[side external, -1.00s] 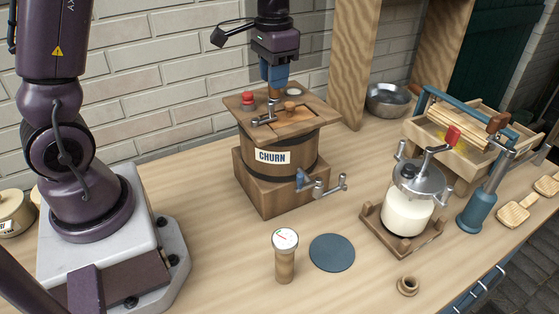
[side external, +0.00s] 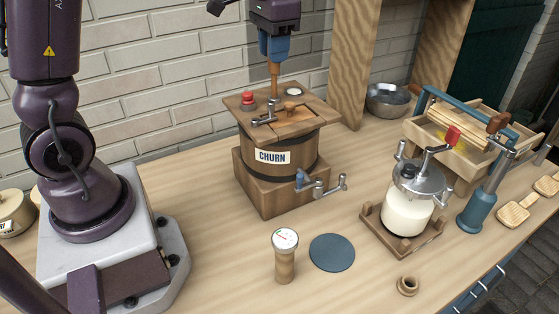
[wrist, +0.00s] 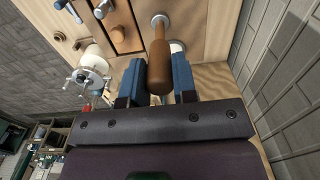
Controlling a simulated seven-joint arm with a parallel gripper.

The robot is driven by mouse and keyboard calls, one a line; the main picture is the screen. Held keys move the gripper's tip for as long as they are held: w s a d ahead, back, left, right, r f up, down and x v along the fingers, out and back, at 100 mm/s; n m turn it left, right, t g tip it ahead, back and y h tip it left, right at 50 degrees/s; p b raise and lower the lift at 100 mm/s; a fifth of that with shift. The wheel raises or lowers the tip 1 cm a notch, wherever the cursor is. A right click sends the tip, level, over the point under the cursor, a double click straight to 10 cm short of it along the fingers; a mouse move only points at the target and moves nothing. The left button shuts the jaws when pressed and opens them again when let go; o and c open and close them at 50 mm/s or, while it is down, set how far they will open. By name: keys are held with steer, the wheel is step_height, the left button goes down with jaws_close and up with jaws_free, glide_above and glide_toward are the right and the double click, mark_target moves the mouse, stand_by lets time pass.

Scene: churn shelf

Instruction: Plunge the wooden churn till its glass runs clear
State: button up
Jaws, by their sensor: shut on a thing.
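The wooden churn (side external: 292,148) stands on a square wooden base, with dark bands and a CHURN label. Its brown plunger handle (side external: 274,76) stands upright above the square lid (side external: 297,124). My gripper (side external: 273,52) is shut on the upper part of this handle. In the wrist view, my blue fingers (wrist: 160,82) close around the brown handle (wrist: 159,55), which runs to a pale ring in the lid. A pale round glass (side external: 294,91) is set in the lid behind the handle; whether it is clear or cloudy cannot be told.
On the lid are a red button (side external: 248,97) and a metal lever (side external: 264,115). A tap with a crank (side external: 325,185) juts from the front. A gauge post (side external: 285,257), blue disc (side external: 332,252) and cream-filled glass jar (side external: 406,216) stand nearby. Bare counter lies left of the churn.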

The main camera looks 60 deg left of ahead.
mark_target(275, 72)
steer(key=shift+d, duration=0.1)
steer(key=shift+f, duration=2.6)
steer(key=shift+r, duration=2.65)
steer(key=shift+f, duration=2.65)
steer(key=shift+r, duration=2.65)
